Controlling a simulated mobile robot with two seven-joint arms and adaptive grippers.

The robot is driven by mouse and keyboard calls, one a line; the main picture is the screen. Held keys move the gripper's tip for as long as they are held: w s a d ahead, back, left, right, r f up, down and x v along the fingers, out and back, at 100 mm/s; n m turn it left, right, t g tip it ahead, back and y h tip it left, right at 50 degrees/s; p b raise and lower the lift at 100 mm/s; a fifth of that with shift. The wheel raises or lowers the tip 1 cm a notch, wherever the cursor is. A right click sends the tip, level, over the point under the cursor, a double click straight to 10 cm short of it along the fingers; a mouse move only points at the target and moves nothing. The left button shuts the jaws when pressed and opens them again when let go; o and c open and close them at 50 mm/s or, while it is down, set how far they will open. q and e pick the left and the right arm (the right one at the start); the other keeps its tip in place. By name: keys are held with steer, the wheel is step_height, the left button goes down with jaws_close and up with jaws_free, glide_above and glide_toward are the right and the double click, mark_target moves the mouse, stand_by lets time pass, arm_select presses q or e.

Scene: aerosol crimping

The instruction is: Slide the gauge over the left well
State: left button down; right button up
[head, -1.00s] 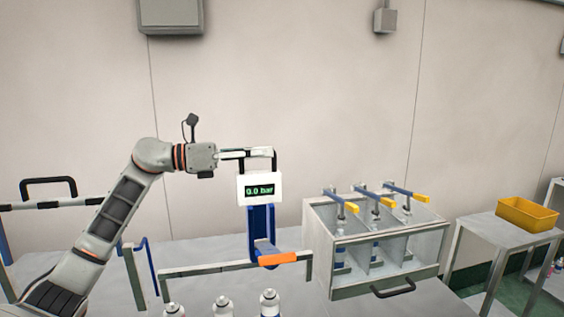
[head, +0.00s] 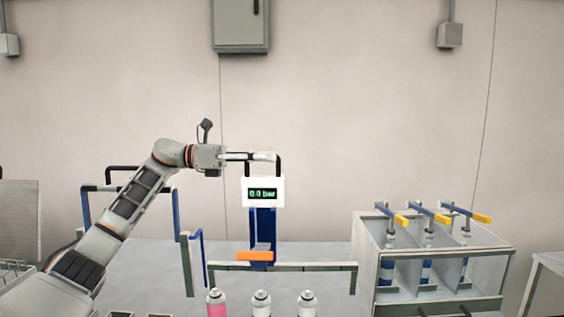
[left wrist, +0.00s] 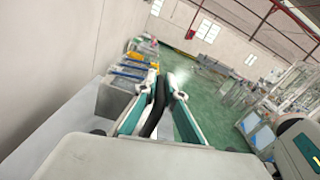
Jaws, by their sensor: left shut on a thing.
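The gauge (head: 263,191) is a white box reading 0.0 bar, on a blue upright (head: 262,224) with an orange lever (head: 255,256). It stands at the grey rail (head: 315,267), left of the rail's middle. My left gripper (head: 276,157) is shut on the black handle on top of the gauge. In the left wrist view the black handle (left wrist: 153,108) lies between the teal-padded fingers. Below the rail are a pink can (head: 216,305) at left and two white cans, middle (head: 261,305) and right (head: 307,305). The gauge lines up with the middle can. The wells' openings are hidden.
A blue bent tube (head: 197,260) and a blue-legged frame (head: 170,205) stand to the left. The table behind the rail is clear.

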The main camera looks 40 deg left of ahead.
arm_select(q)
steer(key=shift+s+a+f, duration=0.15)
steer(key=shift+s+a, duration=0.25)
steer(key=shift+a, duration=0.2)
steer(key=c, duration=2.1)
jaws_free()
steer(key=shift+c, duration=0.2)
steer(key=shift+r, duration=5.1)
